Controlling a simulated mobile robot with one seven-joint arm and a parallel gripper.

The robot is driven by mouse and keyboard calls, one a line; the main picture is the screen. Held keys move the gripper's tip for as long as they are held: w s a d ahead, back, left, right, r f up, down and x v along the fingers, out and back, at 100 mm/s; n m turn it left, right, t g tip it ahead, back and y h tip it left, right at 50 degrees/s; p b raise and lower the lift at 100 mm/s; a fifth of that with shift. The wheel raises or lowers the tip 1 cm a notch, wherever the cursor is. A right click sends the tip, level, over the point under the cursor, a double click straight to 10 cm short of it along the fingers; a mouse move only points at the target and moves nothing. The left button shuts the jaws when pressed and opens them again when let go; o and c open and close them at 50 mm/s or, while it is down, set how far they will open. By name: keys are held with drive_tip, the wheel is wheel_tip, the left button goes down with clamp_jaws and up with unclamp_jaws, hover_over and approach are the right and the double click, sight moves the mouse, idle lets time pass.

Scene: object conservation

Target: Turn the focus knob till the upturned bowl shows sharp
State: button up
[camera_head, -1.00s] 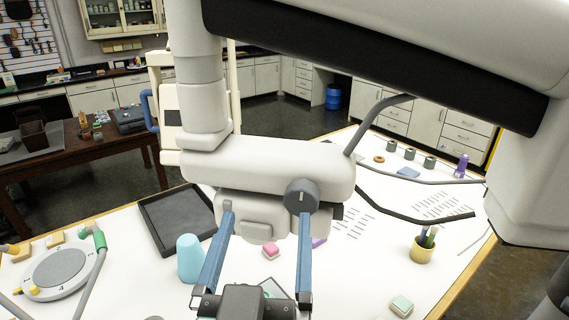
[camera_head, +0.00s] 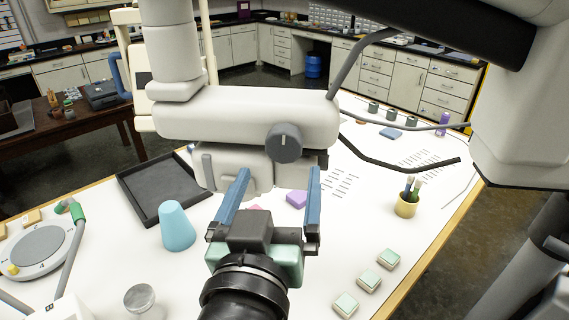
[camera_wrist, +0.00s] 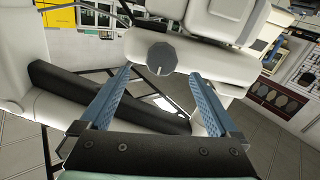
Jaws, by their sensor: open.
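The focus knob (camera_head: 284,143) is a dark grey faceted disc with a pale line, on the front of a white rounded housing (camera_head: 215,115). It also shows in the wrist view (camera_wrist: 161,57), between and just beyond my fingertips. My gripper (camera_head: 279,171) has two blue fingers, spread apart with nothing between them. In the head view its tips are just below the knob, one to each side; contact does not show. A pale blue tapered object (camera_head: 177,226) stands wide end down on the table. I cannot tell which thing is the upturned bowl, and no readable focus picture shows.
A dark tray (camera_head: 165,190) lies behind the blue object. A round dial plate (camera_head: 40,250) is at the left. A yellow pen cup (camera_head: 406,207) and several pale green blocks (camera_head: 368,281) are at the right. A dark bent bar (camera_head: 400,157) crosses behind.

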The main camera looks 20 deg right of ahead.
sight(283, 150)
drive_tip(key=b, duration=0.3)
drive_tip(key=shift+w+d+f, duration=0.1)
drive_tip(key=shift+w+f, duration=0.1)
drive_tip(key=shift+w, duration=0.15)
drive_tip(key=p+x, duration=0.1)
drive_tip(key=x, duration=0.1)
drive_tip(key=p+x, duration=0.1)
drive_tip(key=x, duration=0.1)
drive_tip(key=p+x, duration=0.1)
drive_tip(key=x, duration=0.1)
drive_tip(key=shift+w+d+r, duration=0.15)
drive_tip(key=shift+w+r, duration=0.15)
drive_tip(key=shift+r, duration=0.05)
drive_tip(key=shift+w+d+f, duration=0.1)
drive_tip(key=shift+w+d, duration=0.15)
drive_tip(key=shift+w, duration=0.25)
drive_tip(key=c, duration=1.4)
drive_tip(key=shift+o, duration=0.2)
